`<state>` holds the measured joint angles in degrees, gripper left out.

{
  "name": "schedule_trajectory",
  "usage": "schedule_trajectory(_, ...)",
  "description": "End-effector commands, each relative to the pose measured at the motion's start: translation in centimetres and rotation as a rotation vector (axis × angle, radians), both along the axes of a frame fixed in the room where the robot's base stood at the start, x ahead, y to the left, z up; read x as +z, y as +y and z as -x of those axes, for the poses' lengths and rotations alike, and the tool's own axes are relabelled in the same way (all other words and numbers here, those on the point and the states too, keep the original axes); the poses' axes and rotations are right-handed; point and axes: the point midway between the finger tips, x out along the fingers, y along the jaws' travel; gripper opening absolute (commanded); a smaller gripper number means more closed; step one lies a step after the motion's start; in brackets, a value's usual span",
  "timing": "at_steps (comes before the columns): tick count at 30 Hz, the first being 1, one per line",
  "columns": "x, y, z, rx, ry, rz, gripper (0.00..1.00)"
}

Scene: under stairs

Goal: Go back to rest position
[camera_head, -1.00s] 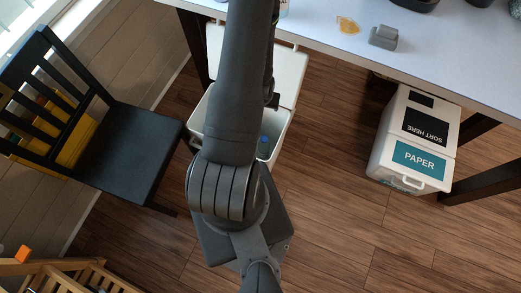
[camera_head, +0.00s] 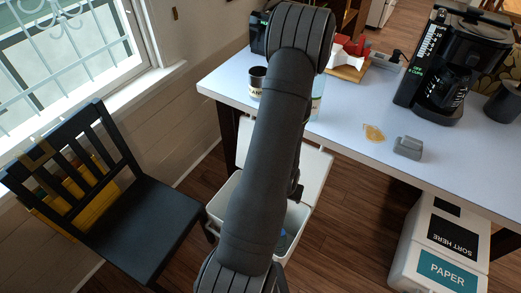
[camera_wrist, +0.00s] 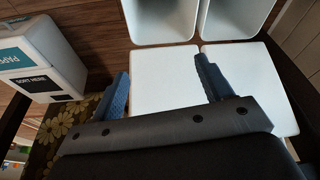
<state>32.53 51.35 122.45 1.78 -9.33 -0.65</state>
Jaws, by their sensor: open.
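My gripper (camera_wrist: 161,67) shows in the wrist view with its two blue-grey fingers spread wide apart. It is open, and nothing shows between the fingers except the white lids (camera_wrist: 163,105) of the bin beyond them. In the head view my dark grey arm rises up the middle of the picture to the top edge. The arm hides part of the open white bin (camera_head: 318,172) and part of the table (camera_head: 345,142).
A black chair (camera_head: 150,225) stands left, by the window. A white paper bin (camera_head: 408,250) stands lower right.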

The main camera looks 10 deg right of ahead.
Motion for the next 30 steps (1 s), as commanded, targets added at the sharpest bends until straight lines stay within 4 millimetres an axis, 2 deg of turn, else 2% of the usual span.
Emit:
schedule_trajectory(6, -0.1, 0.0, 0.0, 0.000, 0.001, -0.001, 0.72)
schedule_trajectory(11, -1.0, -0.1, -0.2, 0.000, 0.002, -0.002, 0.72)
schedule_trajectory(30, -8.7, -1.3, -2.0, -0.001, 0.001, -0.001, 0.72)
